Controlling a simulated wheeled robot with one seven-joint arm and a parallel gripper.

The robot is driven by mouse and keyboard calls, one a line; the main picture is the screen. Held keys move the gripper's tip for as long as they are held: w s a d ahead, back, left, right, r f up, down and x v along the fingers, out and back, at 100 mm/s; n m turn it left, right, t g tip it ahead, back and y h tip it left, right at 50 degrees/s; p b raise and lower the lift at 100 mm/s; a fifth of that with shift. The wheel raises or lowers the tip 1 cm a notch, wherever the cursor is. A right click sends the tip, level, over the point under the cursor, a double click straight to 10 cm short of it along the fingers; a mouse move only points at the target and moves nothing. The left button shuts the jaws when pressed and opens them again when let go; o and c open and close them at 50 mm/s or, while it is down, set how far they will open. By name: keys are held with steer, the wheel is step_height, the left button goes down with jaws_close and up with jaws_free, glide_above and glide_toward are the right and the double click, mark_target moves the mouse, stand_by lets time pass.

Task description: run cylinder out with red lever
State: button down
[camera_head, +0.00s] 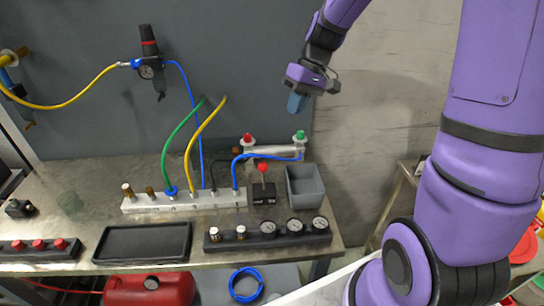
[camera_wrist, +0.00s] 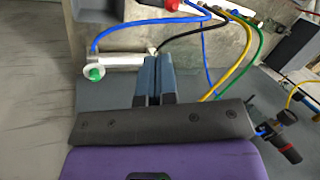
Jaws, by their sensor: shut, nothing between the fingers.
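The red lever (camera_head: 262,168) is a red ball knob on a short stem, rising from a black valve block (camera_head: 264,194) at the right of the bench. The red knob also shows at the top of the wrist view (camera_wrist: 173,4). The silver cylinder (camera_head: 272,151) lies behind it near the wall, with a red fitting at its left end and a green one at its right. The cylinder also shows in the wrist view (camera_wrist: 122,61). My gripper (camera_head: 297,103) is shut and empty, in the air above the cylinder and apart from the lever.
A white manifold (camera_head: 190,200) with blue, green and yellow hoses is left of the lever. A grey bin (camera_head: 305,187) stands right of it. A gauge panel (camera_head: 268,236) and black tray (camera_head: 143,242) lie in front. A regulator (camera_head: 150,65) hangs on the wall.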

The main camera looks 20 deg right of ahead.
step_height(320, 180, down, 2)
steer(key=w, duration=0.1)
glide_toward(263, 177)
steer(key=x, duration=0.3)
steer(key=shift+w, duration=0.2)
stand_by(0.5)
